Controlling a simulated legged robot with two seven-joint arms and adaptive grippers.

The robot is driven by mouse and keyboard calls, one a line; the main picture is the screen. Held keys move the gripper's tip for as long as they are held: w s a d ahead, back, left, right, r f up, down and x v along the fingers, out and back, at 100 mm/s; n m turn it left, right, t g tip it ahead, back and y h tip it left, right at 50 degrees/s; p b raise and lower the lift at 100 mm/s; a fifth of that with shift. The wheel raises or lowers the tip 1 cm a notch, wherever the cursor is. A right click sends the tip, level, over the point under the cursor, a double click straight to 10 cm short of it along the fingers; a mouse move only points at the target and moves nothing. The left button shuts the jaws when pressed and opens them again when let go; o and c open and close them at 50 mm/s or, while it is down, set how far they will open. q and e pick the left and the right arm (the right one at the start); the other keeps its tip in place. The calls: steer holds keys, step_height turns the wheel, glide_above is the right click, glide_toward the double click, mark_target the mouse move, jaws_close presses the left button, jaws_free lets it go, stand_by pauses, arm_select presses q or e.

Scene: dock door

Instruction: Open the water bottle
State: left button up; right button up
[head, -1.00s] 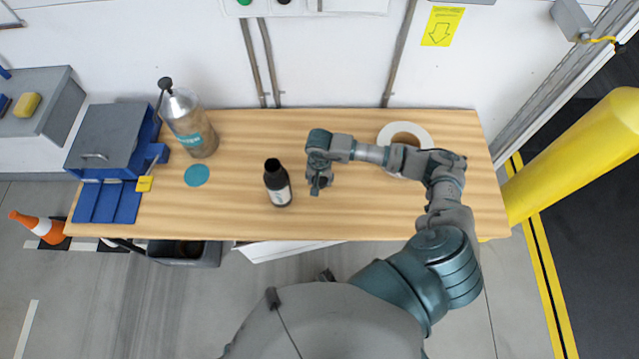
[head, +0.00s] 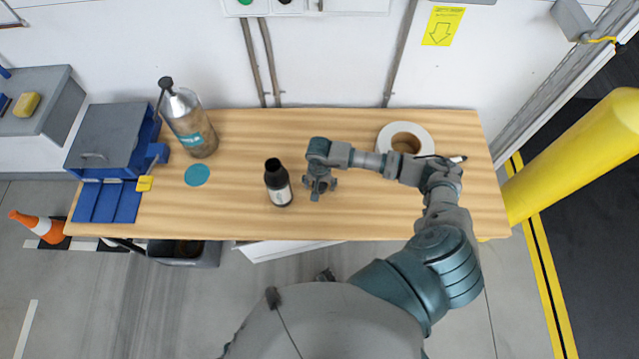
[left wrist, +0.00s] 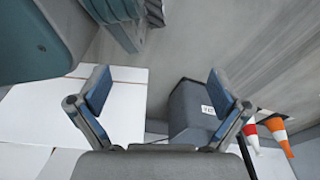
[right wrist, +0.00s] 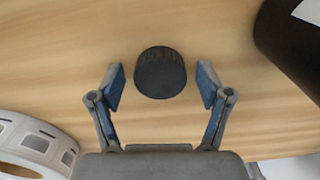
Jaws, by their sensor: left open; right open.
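A black bottle (head: 278,185) with a white label stands upright on the wooden bench. Its body shows at the upper right of the right wrist view (right wrist: 296,45). Whether its dark top is a cap or a bare neck I cannot tell. My right gripper (head: 320,188) is open just right of the bottle. In the right wrist view a black ridged round cap (right wrist: 160,73) lies between its spread fingers, with gaps on both sides. The cap is hidden in the head view. My left gripper (left wrist: 152,95) is open and empty, away from the bench top.
A white tape roll (head: 424,134) and a marker (head: 457,158) are behind and right of my right arm. The bench middle is mostly clear. A yellow post (head: 580,155) stands right.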

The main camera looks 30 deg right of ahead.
mark_target(320, 185)
arm_select(q)
steer(key=shift+s+f, duration=0.55)
steer(key=shift+s, duration=0.3)
arm_select(e)
step_height(320, 185, up, 12)
arm_select(q)
steer(key=shift+w, duration=0.1)
